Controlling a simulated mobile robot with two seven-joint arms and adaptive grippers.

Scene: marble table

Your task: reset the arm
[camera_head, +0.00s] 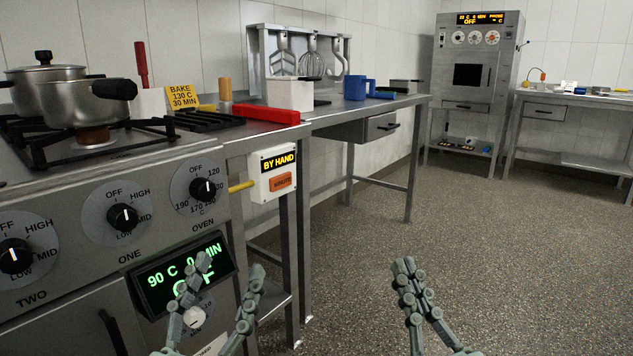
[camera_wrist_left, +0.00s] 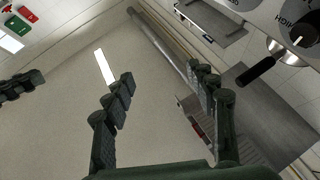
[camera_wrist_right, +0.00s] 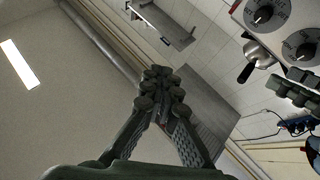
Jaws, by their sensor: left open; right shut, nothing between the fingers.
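My left gripper (camera_head: 228,268) is open and empty, low in the head view in front of the oven's display panel. Its two spread fingers also show in the left wrist view (camera_wrist_left: 162,82). My right gripper (camera_head: 404,266) has its fingertips together with nothing between them. It is over the speckled floor in the head view, to the right of the left gripper and apart from it. Its closed tips also show in the right wrist view (camera_wrist_right: 158,76). Neither gripper appears to touch anything.
The stove (camera_head: 150,215) with pots (camera_head: 88,104) is at the left. A steel counter (camera_head: 345,112) holds a red box (camera_head: 266,115), a white container (camera_head: 290,94) and a blue mug (camera_head: 356,88). A tall oven cabinet (camera_head: 473,95) stands behind. Open floor (camera_head: 500,250) lies at right.

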